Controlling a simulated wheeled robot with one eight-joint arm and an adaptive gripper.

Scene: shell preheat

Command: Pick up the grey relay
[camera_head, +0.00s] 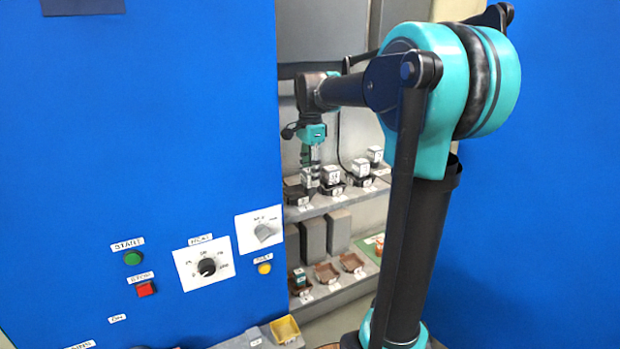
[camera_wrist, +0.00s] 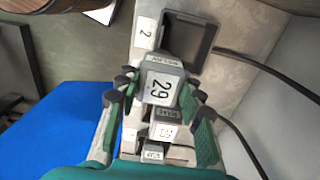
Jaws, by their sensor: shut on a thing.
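The grey relay (camera_wrist: 161,88), a small block with a pale top marked "29", sits between my gripper's fingers (camera_wrist: 160,100) in the wrist view. My gripper is shut on it. In the head view my gripper (camera_head: 312,165) points down over the left end of the upper shelf, with the relay (camera_head: 310,177) at its tips. Whether the relay still touches what is under it cannot be told. More relays stand in a row to the right in the head view, among them one relay (camera_head: 331,174) close beside the held one and another relay (camera_head: 360,167).
The upper shelf (camera_head: 325,204) carries the relay row. An empty dark socket (camera_wrist: 188,40) shows in the wrist view. A lower shelf (camera_head: 340,292) holds brown trays (camera_head: 325,273). A blue cabinet (camera_head: 130,130) stands left, and a dark cable (camera_wrist: 270,72) runs at right.

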